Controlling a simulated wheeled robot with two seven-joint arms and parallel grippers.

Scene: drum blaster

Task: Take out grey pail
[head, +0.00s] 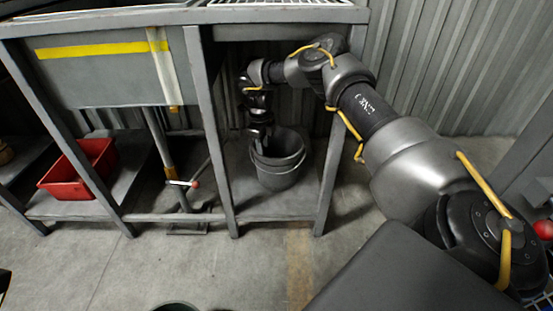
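The grey pail (278,171) stands upright on the low shelf of the metal bench, in the right-hand bay between two front legs. My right arm reaches in from the right, and its gripper (262,140) points down at the pail's left rim. The fingers are small and dark against the pail, so I cannot tell whether they are open or touching the rim. My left gripper does not show.
The metal bench's front legs (213,130) flank the pail's bay, with the bench top above. A red bin (80,172) sits on the shelf at left. The concrete floor in front is mostly clear.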

